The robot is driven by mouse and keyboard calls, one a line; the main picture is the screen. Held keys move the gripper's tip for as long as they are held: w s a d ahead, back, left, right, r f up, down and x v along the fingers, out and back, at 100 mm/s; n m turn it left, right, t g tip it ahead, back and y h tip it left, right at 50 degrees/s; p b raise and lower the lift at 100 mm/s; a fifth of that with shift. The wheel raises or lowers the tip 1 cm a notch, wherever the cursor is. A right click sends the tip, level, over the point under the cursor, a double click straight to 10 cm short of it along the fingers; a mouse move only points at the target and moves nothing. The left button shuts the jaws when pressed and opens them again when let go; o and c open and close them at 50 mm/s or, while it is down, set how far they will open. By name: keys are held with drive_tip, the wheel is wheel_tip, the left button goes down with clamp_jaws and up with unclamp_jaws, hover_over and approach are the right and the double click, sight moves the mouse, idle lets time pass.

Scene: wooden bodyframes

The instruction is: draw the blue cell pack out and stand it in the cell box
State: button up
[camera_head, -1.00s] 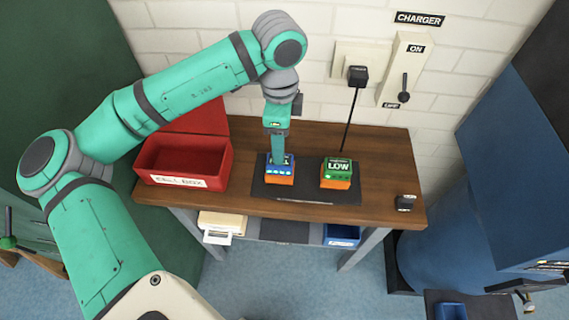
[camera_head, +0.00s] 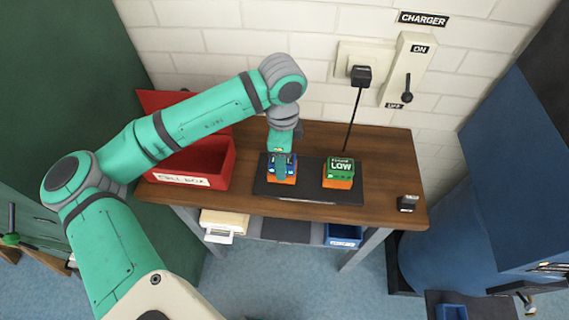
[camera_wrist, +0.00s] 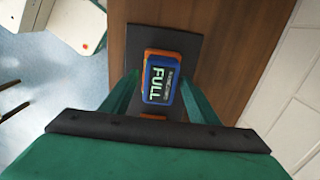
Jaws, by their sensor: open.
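The blue cell pack (camera_head: 291,163) sits in an orange base on the black mat (camera_head: 262,187) on the bench. In the wrist view the blue pack (camera_wrist: 158,84) shows its top label, which reads FULL. My gripper (camera_head: 281,170) is right over it, pointing down. In the wrist view its open fingers (camera_wrist: 158,95) stand on either side of the pack; I cannot tell if they touch it. The red cell box (camera_head: 228,165), labelled CELL BOX, stands open at the bench's left end with its lid raised. My arm hides part of the box.
The charger switch (camera_head: 407,90) is on the wall. A small dark block (camera_head: 408,203) lies at the bench's right end.

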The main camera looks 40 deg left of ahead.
drive_tip(key=shift+c, duration=0.6)
drive_tip(key=c, duration=1)
drive_tip(key=shift+r, duration=0.45)
drive_tip(key=shift+s+a+r, duration=0.1)
drive_tip(key=shift+r, duration=0.1)
drive_tip(key=shift+r, duration=1.8)
